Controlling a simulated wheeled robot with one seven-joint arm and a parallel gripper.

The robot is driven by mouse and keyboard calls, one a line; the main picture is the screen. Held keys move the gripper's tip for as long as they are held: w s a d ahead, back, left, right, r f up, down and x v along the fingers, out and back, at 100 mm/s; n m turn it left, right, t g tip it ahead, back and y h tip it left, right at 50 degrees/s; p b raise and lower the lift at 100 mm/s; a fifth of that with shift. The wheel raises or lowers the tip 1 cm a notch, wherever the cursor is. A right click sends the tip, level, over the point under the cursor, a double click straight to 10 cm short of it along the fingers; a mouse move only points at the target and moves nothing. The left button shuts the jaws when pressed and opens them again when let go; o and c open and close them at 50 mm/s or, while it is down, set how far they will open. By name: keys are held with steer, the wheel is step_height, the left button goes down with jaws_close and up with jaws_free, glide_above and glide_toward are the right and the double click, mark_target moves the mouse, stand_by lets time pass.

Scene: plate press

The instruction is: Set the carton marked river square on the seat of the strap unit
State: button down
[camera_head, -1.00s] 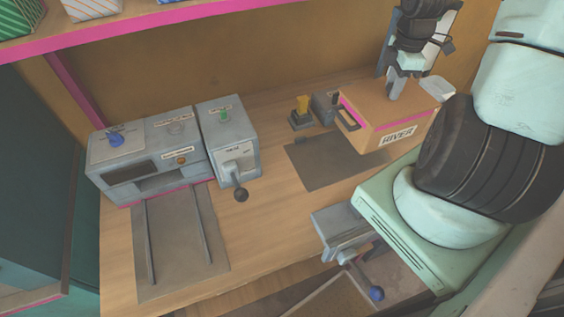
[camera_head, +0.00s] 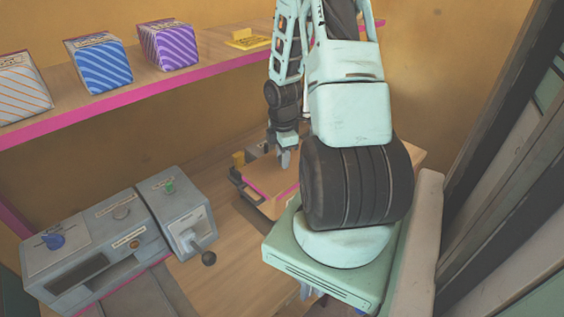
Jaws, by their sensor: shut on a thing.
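The river label is not readable now, and the carton's right side is hidden by my arm. I cannot tell whether its underside touches the bench. A grey machine (camera_head: 100,250) with a blue knob and a smaller grey unit (camera_head: 176,210) with a green knob and a black-balled lever stand at left. I cannot tell which is the strap unit.
A shelf with a pink edge (camera_head: 110,109) runs above the bench. It carries an orange-striped box (camera_head: 20,92), a blue-striped box (camera_head: 98,64), a purple-striped box (camera_head: 167,45) and a yellow item (camera_head: 247,38).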

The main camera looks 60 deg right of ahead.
steer(key=shift+f, duration=1.1)
steer(key=c, duration=1.1)
jaws_free()
step_height(320, 180, up, 12)
steer(key=shift+r+b, duration=0.15)
steer(key=shift+b, duration=0.15)
